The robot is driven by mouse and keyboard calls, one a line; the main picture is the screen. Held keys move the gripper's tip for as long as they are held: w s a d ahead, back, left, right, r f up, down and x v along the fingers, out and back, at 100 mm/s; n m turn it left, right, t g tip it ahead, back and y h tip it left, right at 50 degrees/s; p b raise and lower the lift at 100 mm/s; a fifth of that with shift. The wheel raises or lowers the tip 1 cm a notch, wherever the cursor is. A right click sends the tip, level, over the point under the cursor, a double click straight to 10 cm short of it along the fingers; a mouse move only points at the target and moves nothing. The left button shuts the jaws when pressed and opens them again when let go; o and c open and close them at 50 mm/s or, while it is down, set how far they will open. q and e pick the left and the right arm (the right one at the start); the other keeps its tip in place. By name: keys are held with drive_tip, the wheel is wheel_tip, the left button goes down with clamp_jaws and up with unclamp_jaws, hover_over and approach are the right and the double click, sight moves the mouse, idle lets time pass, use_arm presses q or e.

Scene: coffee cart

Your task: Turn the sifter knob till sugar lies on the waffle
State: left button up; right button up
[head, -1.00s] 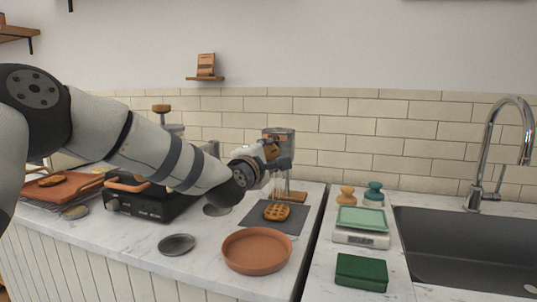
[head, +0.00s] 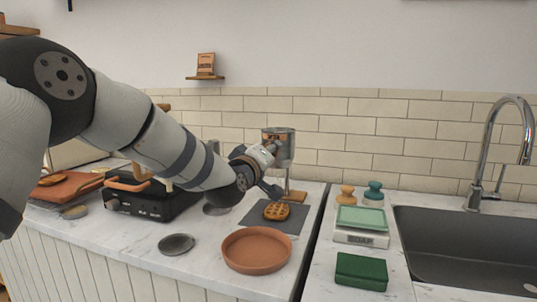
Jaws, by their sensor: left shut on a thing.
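The sifter (head: 287,146) is a grey metal can with an orange-brown band, held above a wooden base (head: 291,196) at the back of the left counter. The golden-brown waffle (head: 277,211) lies on a dark grey mat (head: 259,223) below it. My left gripper (head: 270,149) reaches in from the left and is shut at the sifter's near left side, on what seems to be the sifter knob. The knob itself is hidden by the gripper. Any sugar on the waffle is too small to make out. My right gripper is not in view.
A terracotta dish (head: 256,250) and a small dark round dish (head: 176,244) stand in front of the mat. A black stove (head: 150,203) is to the left. Right of the counter gap are a scale (head: 361,238), a green box (head: 361,272) and the sink (head: 470,250).

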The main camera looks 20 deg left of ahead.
use_arm(q)
drive_tip(key=shift+r+m, duration=0.1)
drive_tip(key=shift+m, duration=4.9)
drive_tip(key=shift+a, duration=0.1)
drive_tip(key=o, duration=1.2)
drive_tip(key=shift+c, duration=0.2)
drive_tip(key=s, duration=1.2)
drive_tip(key=shift+a, duration=0.2)
